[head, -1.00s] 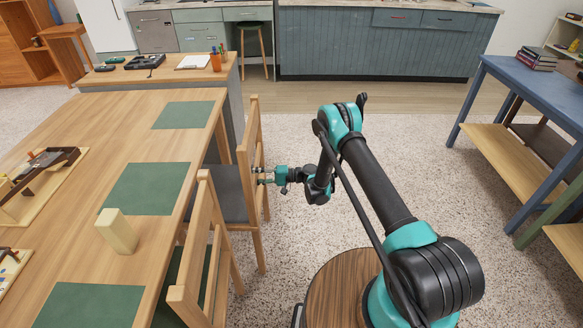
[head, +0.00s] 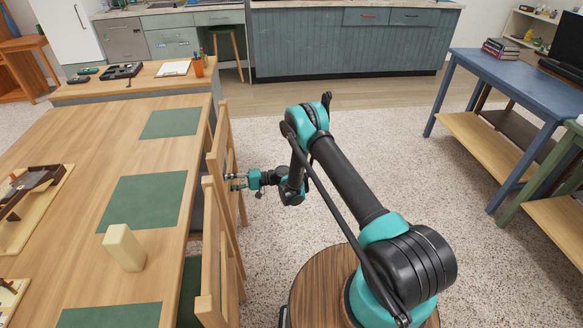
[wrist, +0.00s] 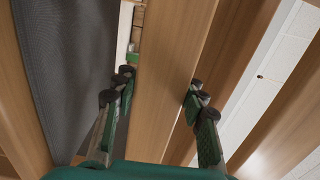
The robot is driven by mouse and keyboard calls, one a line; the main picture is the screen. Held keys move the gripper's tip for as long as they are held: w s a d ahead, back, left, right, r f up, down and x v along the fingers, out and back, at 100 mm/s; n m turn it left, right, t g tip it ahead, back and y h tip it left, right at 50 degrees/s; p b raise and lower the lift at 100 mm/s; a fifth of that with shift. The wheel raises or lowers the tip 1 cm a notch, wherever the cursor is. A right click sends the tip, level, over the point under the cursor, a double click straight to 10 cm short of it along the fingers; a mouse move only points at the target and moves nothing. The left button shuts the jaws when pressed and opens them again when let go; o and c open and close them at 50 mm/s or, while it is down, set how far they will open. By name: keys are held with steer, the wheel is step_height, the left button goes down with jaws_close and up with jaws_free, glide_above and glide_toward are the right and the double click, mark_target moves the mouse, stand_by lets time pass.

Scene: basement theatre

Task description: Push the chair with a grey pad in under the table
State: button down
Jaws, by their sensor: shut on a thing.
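The wooden chair with the grey pad (head: 218,140) stands at the right side of the wooden table (head: 75,150), its back upright and close along the table edge. Most of its seat is hidden under the tabletop. My gripper (head: 230,182) is at the outer side of the chair back, shut on it. In the wrist view, a wooden bar of the chair (wrist: 168,75) lies between the two fingers of my gripper (wrist: 158,95), and the grey pad (wrist: 75,70) shows to the left.
Another wooden chair (head: 212,255), with a green pad, stands nearer along the same table side. A blue table (head: 500,75) stands at right. Speckled floor (head: 390,145) is open between.

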steer(key=shift+d, duration=0.1)
steer(key=c, duration=0.8)
jaws_free()
steer(key=shift+d, duration=0.1)
